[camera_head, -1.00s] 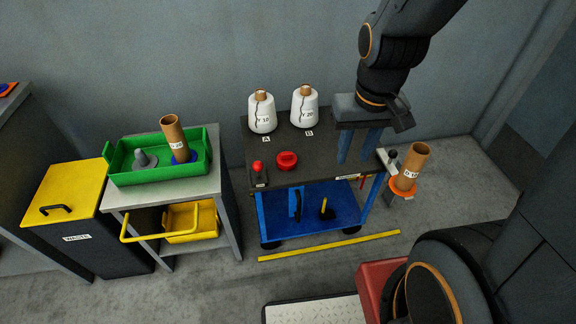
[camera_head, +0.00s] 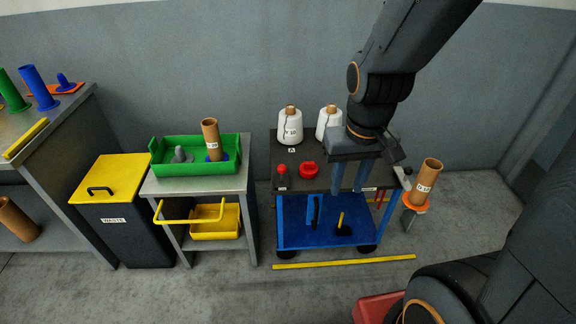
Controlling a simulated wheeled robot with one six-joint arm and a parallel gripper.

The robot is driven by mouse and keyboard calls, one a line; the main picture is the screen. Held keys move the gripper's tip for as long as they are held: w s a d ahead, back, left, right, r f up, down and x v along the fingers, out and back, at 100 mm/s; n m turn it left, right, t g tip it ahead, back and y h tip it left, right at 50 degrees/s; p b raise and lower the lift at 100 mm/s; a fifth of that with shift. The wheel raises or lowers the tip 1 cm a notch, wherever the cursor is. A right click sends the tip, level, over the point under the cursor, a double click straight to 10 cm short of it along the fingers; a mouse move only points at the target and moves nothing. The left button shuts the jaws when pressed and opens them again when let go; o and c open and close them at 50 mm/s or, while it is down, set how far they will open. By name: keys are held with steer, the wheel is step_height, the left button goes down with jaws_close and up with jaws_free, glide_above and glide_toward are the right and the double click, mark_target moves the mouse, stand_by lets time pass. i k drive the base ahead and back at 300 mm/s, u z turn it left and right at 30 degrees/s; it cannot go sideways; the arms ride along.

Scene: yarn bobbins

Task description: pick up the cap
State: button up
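The cap appears to be the red round piece (camera_head: 308,170) lying on the dark top of the blue cart (camera_head: 284,186), near its front edge. My gripper (camera_head: 349,190) points down to the right of the cap in the picture. Its two blue-grey fingers are apart with nothing visible between them, so it is open. The fingers overlap the right part of the cart top. I cannot tell their height above it. The cap is fully visible.
Two white yarn bobbins (camera_head: 291,126) stand at the cart's back. A red knob (camera_head: 281,170) is left of the cap. A cardboard tube (camera_head: 426,180) stands on an orange holder at right. A green tray (camera_head: 157,170) is on the left table. A yellow strip (camera_head: 344,261) lies on the floor.

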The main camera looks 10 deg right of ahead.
mark_target(308, 170)
steer(key=u, duration=0.2)
steer(key=i, duration=0.85)
steer(key=z, duration=0.35)
